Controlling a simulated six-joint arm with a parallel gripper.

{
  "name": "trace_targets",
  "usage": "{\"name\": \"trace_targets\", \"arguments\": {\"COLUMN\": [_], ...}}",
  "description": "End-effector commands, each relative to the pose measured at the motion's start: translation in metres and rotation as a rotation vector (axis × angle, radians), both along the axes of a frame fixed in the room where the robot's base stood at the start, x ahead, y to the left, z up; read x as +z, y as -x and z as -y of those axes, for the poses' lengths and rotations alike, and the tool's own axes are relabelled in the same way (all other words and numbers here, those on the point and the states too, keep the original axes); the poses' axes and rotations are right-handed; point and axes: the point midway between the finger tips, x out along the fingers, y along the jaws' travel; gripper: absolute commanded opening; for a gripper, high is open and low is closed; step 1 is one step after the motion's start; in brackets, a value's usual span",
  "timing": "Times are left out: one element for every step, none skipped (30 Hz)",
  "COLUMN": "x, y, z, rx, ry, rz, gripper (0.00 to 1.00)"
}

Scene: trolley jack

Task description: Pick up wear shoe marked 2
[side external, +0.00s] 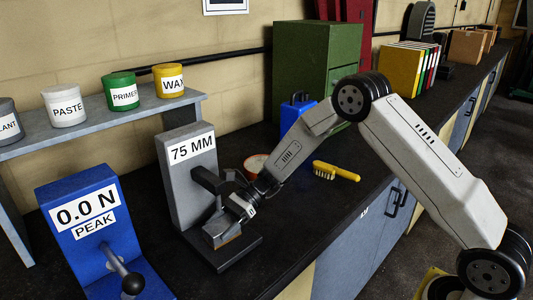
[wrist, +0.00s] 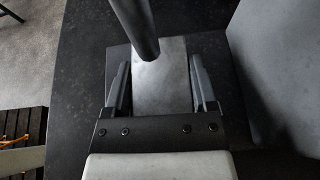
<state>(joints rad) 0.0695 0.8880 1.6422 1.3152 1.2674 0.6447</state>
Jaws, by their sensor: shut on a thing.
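My gripper (side external: 238,212) is shut on a grey block (side external: 220,232) at the base of the grey gauge marked 75 MM (side external: 188,165). In the wrist view the plain grey block (wrist: 163,85) lies between the fingers of my gripper (wrist: 160,95). A dark rod (wrist: 137,25) hangs over its far left part; I cannot tell whether they touch. A brownish strip shows along the block's lower edge in the side view. No number 2 is readable, so I cannot confirm that the block is the wear shoe.
The blue force gauge (side external: 85,225) reading 0.0 N PEAK stands at the left. A yellow brush (side external: 336,171), a reddish round container (side external: 256,163) and a blue object (side external: 296,112) are behind my gripper. A shelf (side external: 85,133) holds several labelled tubs. The bench front is clear.

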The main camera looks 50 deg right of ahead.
Motion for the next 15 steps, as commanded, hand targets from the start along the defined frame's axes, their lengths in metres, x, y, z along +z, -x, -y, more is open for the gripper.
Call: {"name": "trace_targets", "arguments": {"x": [0.0031, 0.0029, 0.0029, 0.0029, 0.0030, 0.0032, 0.0033, 0.0036, 0.0041, 0.0047, 0.0054, 0.0067, 0.0078, 0.0092, 0.0115], "y": [-0.0013, -0.0013, -0.0013, -0.0013, -0.0013, -0.0013, -0.0013, -0.0014, -0.0014, -0.0014, -0.0014, -0.0014, -0.0014, -0.0015, -0.0015], "z": [-0.0001, -0.0002, -0.0002, -0.0002, -0.0002, -0.0002, -0.0001, -0.0001, -0.0001, -0.0002, -0.0002, -0.0002, -0.0002, -0.0003, -0.0003], "rx": [0.000, 0.000, 0.000, 0.000, 0.000, 0.000, 0.000, 0.000, 0.000, 0.000, 0.000, 0.000, 0.000, 0.000, 0.000], "ry": [-0.005, -0.005, -0.005, -0.004, -0.004, -0.004, -0.004, -0.004, -0.004, -0.004, -0.005, -0.005, -0.005, -0.005, -0.005], "rz": [0.006, 0.006, 0.006, 0.006, 0.006, 0.006, 0.006, 0.006, 0.006, 0.006, 0.006, 0.006, 0.006, 0.006, 0.007], "gripper": [0.00, 0.00, 0.00, 0.00, 0.00, 0.00, 0.00, 0.00, 0.00, 0.00, 0.00, 0.00, 0.00, 0.00, 0.00]}}
